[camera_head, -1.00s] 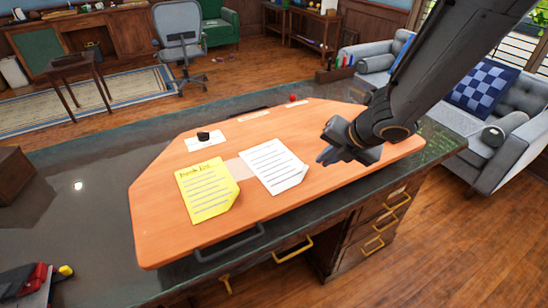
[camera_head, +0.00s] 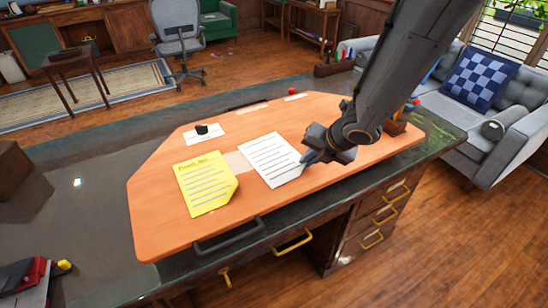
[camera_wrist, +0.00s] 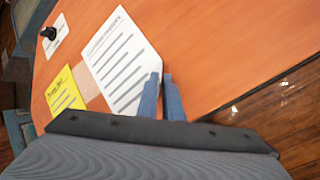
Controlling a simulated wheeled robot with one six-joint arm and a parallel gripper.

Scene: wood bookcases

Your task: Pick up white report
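The white report (camera_head: 272,160) is a white sheet with dark printed lines, lying flat on the orange desk panel (camera_head: 165,222). My gripper (camera_head: 308,158) is low over the panel at the report's right edge. In the wrist view, the two blue fingers of my gripper (camera_wrist: 161,97) lie close together, with only a narrow gap, and overlap the right edge of the report (camera_wrist: 118,65). Whether they touch the paper, or have any of it between them, cannot be told. The report lies flat and looks undisturbed.
A yellow note sheet (camera_head: 206,184) lies left of the report. A white card (camera_head: 200,136) with a small black object (camera_head: 202,129) on it is behind. A brown object (camera_head: 396,127) stands at the panel's right end, near my arm. The panel's front area is clear.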

